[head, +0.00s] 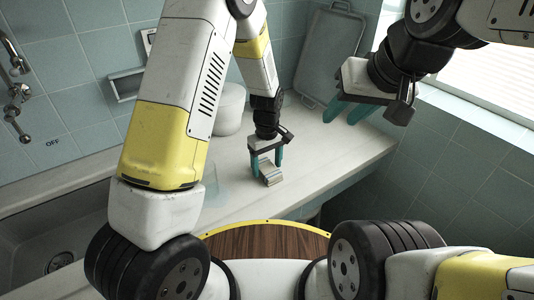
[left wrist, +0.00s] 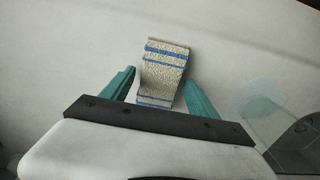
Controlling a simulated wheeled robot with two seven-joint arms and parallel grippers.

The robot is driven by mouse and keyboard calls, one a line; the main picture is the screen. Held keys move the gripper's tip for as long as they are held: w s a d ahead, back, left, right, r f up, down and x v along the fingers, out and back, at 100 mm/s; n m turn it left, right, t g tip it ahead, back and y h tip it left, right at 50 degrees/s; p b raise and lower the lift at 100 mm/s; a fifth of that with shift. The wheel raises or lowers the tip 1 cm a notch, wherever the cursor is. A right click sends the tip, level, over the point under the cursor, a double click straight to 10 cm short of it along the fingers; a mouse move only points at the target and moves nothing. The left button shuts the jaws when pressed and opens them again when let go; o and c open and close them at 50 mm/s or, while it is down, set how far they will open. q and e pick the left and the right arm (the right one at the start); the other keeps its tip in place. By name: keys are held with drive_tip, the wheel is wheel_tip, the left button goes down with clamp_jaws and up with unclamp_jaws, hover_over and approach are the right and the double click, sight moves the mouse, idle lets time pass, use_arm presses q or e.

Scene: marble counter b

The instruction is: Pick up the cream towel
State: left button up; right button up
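The cream towel (head: 271,175) is a small folded piece with blue stripes lying on the pale counter. It also shows in the left wrist view (left wrist: 165,62). My left gripper (head: 266,166) is directly above it, pointing down, with its teal fingers apart. In the left wrist view, the towel's near end lies between the two fingers (left wrist: 160,88), with a small gap on each side. Whether the fingertips are down at towel height is hard to tell. My right gripper (head: 341,116) is raised at the upper right, empty, with its fingers apart.
A white round pot (head: 229,108) stands behind the left gripper. A grey tray (head: 327,55) leans on the tiled wall. A clear object (left wrist: 262,97) is near the towel. A sink (head: 60,235) is at left. The counter (head: 335,150) right of the towel is clear.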

sight(268, 169)
use_arm(q)
drive_tip(key=c, duration=1.1)
drive_tip(key=shift+o, duration=0.2)
drive_tip(key=shift+r, duration=0.45)
drive_tip(key=r, duration=0.3)
drive_tip(key=shift+s+d, duration=0.2)
drive_tip(key=shift+s, duration=0.2)
drive_tip(key=s+d, duration=0.2)
drive_tip(key=s, duration=0.5)
drive_tip(key=s+d+r, duration=0.1)
drive_tip(key=s+d, duration=0.2)
drive_tip(key=s, duration=0.4)
drive_tip(key=shift+d, duration=0.25)
